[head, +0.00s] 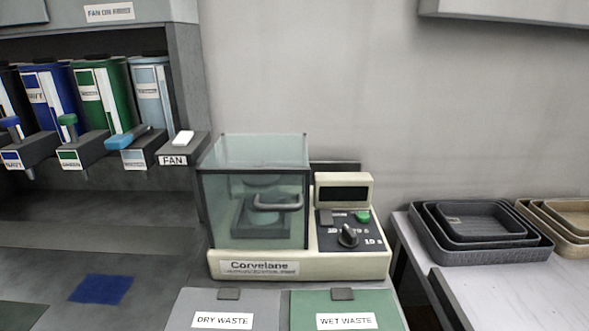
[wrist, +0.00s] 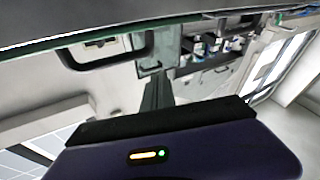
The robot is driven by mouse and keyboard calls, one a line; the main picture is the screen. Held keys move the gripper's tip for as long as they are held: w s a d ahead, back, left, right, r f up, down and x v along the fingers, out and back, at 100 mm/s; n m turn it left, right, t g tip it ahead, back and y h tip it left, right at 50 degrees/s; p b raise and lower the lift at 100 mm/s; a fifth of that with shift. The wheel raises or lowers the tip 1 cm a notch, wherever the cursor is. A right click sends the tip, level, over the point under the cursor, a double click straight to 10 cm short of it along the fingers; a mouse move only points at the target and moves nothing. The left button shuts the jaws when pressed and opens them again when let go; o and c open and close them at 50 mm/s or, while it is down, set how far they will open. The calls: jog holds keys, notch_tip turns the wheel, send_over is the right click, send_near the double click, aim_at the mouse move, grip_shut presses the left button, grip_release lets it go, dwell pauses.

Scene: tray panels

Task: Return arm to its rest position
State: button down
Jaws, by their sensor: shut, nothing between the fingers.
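My gripper (wrist: 158,78) shows in the wrist view. Its dark purple body with a lit yellow and green indicator fills the bottom, with a black bar along its edge. The dark fingers stand together at the middle of that bar, shut, with nothing seen between them. Neither my arm nor my gripper shows in the head view. The wrist view is steeply turned, with ceiling panels at lower left.
A glass-fronted machine (head: 253,210) stands behind the dry waste lid (head: 225,300) and wet waste lid (head: 348,295). Colored dispensers (head: 105,95) stand left. Nested dark trays (head: 480,250) lie right. In the wrist view, a dark handle (wrist: 120,60) and a shelf of bottles (wrist: 215,46) lie beyond.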

jog(key=s+d+f+m+g+h+p, duration=0.2)
jog(key=s+d+m+h+p, duration=0.1)
jog(key=s+d, duration=0.5)
jog(key=s+d+f+m+g+h+p, duration=0.2)
jog(key=s+d+m+h+p, duration=0.2)
jog(key=s+d, duration=0.3)
jog(key=s+h+p, duration=0.1)
jog(key=s, duration=0.2)
jog(key=shift+s+d+f+h+p, duration=0.2)
jog(key=shift+d+h+p, duration=0.1)
jog(key=shift+d+h, duration=0.1)
jog(key=shift+w, duration=0.1)
dwell(0.6)
